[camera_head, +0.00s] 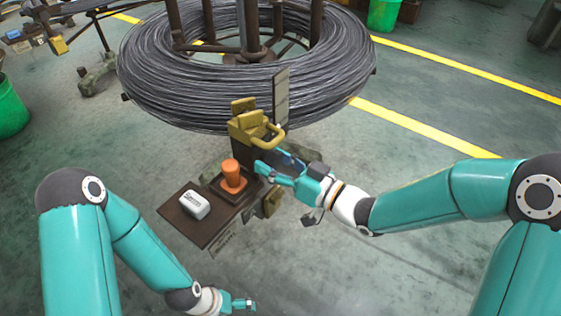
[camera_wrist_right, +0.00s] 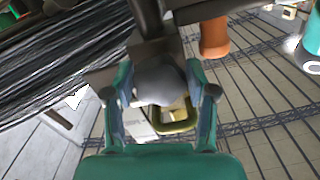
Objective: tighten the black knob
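The black knob (camera_wrist_right: 160,78) shows in the right wrist view as a dark, rounded grip below a dark bar. My right gripper (camera_wrist_right: 158,85) has one finger on each side of it, and the knob fills the gap between them. In the head view my right gripper (camera_head: 268,172) is at the dark post below the yellow machine head (camera_head: 255,127). The knob cannot be made out there. My left gripper (camera_head: 240,304) is low at the bottom edge, away from the machine, and its finger gap is too small to judge.
An orange cup-like part (camera_head: 232,174) stands on a dark plate beside the right gripper. A white block (camera_head: 195,205) lies on the brown tray (camera_head: 208,235). A large wire coil (camera_head: 170,85) stands behind. Open floor lies to the right.

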